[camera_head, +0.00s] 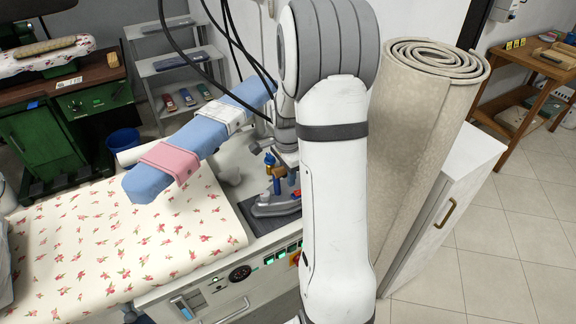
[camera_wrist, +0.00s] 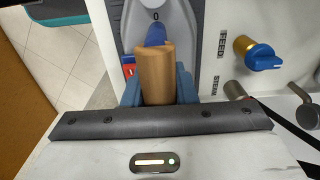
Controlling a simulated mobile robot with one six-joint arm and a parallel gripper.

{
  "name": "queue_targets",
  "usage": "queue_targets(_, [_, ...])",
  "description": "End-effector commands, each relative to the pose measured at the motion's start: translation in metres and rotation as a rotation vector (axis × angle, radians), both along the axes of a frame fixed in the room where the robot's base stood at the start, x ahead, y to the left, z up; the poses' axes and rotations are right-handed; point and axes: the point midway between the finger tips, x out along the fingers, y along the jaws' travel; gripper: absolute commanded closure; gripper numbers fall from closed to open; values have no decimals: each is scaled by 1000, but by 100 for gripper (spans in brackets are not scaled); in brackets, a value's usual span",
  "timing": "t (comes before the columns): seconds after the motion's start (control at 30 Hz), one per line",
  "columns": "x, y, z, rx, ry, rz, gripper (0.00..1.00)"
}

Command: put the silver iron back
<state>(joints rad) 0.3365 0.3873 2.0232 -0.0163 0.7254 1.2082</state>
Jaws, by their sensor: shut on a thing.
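The silver iron (camera_wrist: 178,18) has a grey body and a brown handle (camera_wrist: 156,75) with a blue part marked "0". In the wrist view, my gripper (camera_wrist: 157,88) has its blue fingers on both sides of the handle and is shut on it. In the head view, the iron (camera_head: 275,206) is at a dark rest pad (camera_head: 262,222) at the right end of the ironing table. My arm partly covers that spot. I cannot tell whether the iron's sole touches the pad.
A blue sleeve board (camera_head: 150,181) with a pink cloth (camera_head: 172,161) reaches over the floral ironing table (camera_head: 110,245), left of the iron. A blue-and-gold knob (camera_wrist: 262,58) sits beside it. A rolled carpet (camera_head: 415,140) and white cabinet (camera_head: 455,190) stand to the right.

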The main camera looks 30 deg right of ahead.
Motion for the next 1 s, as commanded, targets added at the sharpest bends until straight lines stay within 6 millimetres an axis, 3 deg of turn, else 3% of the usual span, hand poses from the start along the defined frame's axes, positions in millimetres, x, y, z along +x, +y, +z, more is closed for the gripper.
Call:
queue_targets(0.5, [2,-1,-6,-3,-7,-1,100])
queue_targets(0.53, [0,-1,-8,0,-1,-1,72])
queue_targets(0.77, [0,-1,-7,0,-1,-2,54])
queue_targets(1.0, [0,-1,-7,0,-1,-2,53])
